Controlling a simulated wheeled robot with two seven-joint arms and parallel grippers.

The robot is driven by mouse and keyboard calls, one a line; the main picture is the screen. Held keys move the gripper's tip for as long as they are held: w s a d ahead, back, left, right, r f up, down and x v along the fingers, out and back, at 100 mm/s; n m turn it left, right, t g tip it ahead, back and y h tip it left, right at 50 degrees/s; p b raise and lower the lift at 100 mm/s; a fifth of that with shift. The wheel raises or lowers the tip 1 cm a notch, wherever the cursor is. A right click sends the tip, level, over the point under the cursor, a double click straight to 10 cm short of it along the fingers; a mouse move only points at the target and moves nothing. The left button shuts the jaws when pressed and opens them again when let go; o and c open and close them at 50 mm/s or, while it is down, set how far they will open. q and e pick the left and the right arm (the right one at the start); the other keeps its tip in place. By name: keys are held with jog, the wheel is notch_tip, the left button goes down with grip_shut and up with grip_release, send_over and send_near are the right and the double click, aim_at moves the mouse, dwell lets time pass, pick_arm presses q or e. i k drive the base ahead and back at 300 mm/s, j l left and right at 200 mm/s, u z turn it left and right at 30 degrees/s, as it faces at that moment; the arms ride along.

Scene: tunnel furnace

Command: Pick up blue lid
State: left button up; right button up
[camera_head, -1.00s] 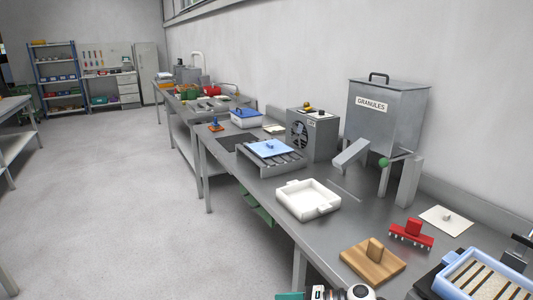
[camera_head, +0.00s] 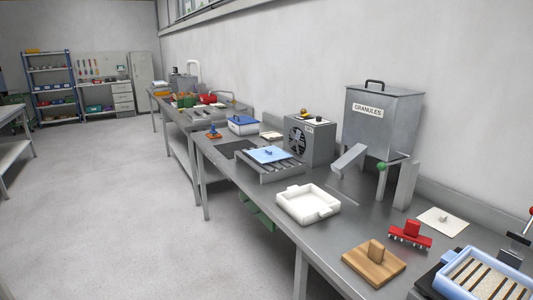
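A flat light-blue lid (camera_head: 269,154) with a small blue knob lies on a slotted grey rack (camera_head: 282,173) near the middle of the long metal bench. A darker blue lid (camera_head: 242,119) sits on a white box (camera_head: 243,129) just behind it on the bench. Neither gripper is in view, so what they hold cannot be seen.
The metal bench (camera_head: 345,221) also bears a white tray (camera_head: 308,204), a wooden block with handle (camera_head: 374,263), a red toothed tool (camera_head: 410,235), a blue-rimmed tray (camera_head: 456,283), a fan box (camera_head: 310,140) and a granules hopper (camera_head: 382,121). The floor (camera_head: 130,215) on the left is clear.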

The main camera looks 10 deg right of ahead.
aim_at(268, 154)
jog(key=i+j, duration=0.15)
jog(key=i, duration=0.3)
jog(key=i+j, duration=0.15)
jog(key=i, duration=0.35)
jog(key=i+j, duration=0.15)
jog(key=i, duration=0.3)
jog(key=i+j, duration=0.2)
jog(key=i, duration=0.25)
